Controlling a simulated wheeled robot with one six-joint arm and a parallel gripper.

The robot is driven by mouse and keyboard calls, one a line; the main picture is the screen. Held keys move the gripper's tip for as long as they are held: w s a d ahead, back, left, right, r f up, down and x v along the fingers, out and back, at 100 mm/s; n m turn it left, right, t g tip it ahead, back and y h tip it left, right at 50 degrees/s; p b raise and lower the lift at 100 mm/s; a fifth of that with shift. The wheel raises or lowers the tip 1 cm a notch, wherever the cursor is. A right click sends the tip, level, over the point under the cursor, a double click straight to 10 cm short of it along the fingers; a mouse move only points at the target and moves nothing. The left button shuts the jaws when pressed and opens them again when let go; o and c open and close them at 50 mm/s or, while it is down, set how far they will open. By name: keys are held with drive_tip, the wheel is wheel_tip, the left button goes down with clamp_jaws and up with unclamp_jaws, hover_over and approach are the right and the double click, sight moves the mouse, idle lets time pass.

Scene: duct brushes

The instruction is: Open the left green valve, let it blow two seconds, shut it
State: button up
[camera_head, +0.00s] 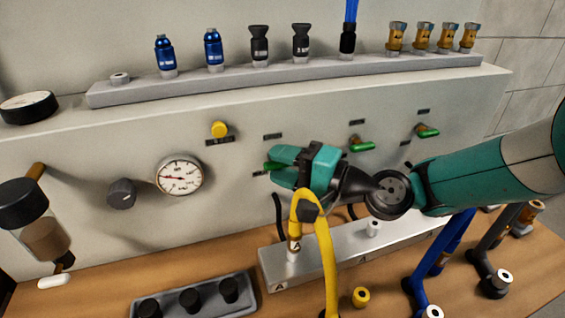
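The left green valve (269,166) is on the front of the pale panel, with only a bit of its green handle showing. My gripper (280,166) is right at this valve, and its teal fingers hide most of it. The handle shows at the fingertips. I cannot tell whether the fingers touch or clasp it, or which way the handle is turned. Two more green valves, the middle one (362,145) and the right one (427,131), are on the panel to the right, clear of my gripper.
A yellow hose (324,245) loops up just below my gripper. A pressure gauge (179,174), a black knob (122,193) and a yellow button (219,129) are to the left. A metal block (285,270) and a black tray (247,280) are on the wooden bench. Fittings line the shelf above.

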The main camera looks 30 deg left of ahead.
clamp_jaws()
drive_tip(key=shift+r+n, duration=0.1)
drive_tip(key=shift+n, duration=0.2)
drive_tip(key=shift+r+n+h+p, duration=0.15)
drive_tip(key=shift+n+h+p, duration=0.45)
drive_tip(key=shift+h+p, duration=0.25)
drive_tip(key=shift+n+t+h+p, duration=0.75)
drive_tip(key=shift+n+h, duration=0.25)
drive_tip(key=shift+h, duration=0.25)
drive_tip(key=n+t+h, duration=0.1)
drive_tip(key=h, duration=0.1)
drive_tip(key=n+t+h+p, duration=0.1)
drive_tip(key=n+h, duration=0.1)
drive_tip(key=shift+s+a+t, duration=0.1)
drive_tip(key=shift+s+t, duration=0.1)
drive_tip(key=shift+t, duration=0.15)
drive_tip(key=n+t+h, duration=0.2)
drive_tip(key=shift+t, duration=0.4)
drive_tip(key=shift+h, duration=0.3)
